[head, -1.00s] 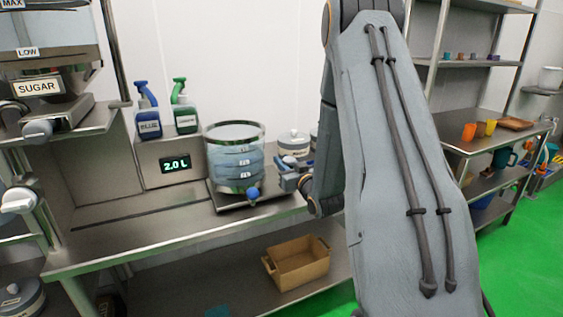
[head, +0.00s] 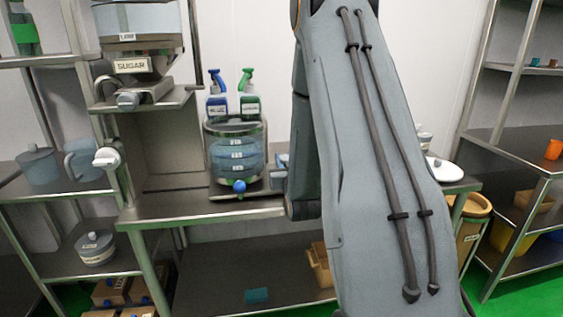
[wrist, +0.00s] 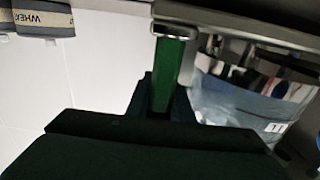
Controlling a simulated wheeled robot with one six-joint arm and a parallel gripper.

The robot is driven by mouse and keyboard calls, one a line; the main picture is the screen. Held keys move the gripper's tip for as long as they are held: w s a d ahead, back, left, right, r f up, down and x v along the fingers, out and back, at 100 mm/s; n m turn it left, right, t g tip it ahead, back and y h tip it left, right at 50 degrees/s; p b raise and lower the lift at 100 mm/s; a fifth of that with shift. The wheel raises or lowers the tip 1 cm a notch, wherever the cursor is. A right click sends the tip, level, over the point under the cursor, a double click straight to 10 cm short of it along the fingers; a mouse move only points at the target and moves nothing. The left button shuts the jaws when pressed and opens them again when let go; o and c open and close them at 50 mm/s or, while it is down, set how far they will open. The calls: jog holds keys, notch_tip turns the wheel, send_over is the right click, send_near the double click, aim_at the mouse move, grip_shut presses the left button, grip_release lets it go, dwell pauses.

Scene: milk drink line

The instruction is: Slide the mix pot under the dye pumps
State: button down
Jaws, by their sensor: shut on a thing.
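The mix pot (head: 225,166) is a clear round vessel with measure marks and a blue knob at its front, upright on the steel bench. In the head view it stands in front of the blue dye pump (head: 217,106) and the green dye pump (head: 250,106), roughly centred between them. My gripper (head: 280,170) is at the pot's right side, partly hidden by my arm. In the wrist view my gripper (wrist: 165,105) is shut on a green handle (wrist: 172,75) with a metal bracket, beside the pot's clear wall (wrist: 245,100).
The sugar hopper (head: 135,65) hangs left of the pot above a steel shelf. The bench (head: 165,208) is clear at the front left. A lidded pot (head: 95,248) sits on the lower left shelf. A white lid (head: 443,170) lies right of my arm.

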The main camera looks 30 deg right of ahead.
jog(key=c, duration=1.6)
grip_release()
jog(key=shift+o, duration=0.2)
jog(key=b+v, duration=0.1)
jog(key=v, duration=0.6)
jog(key=shift+s+a, duration=0.2)
jog(key=shift+s, duration=0.15)
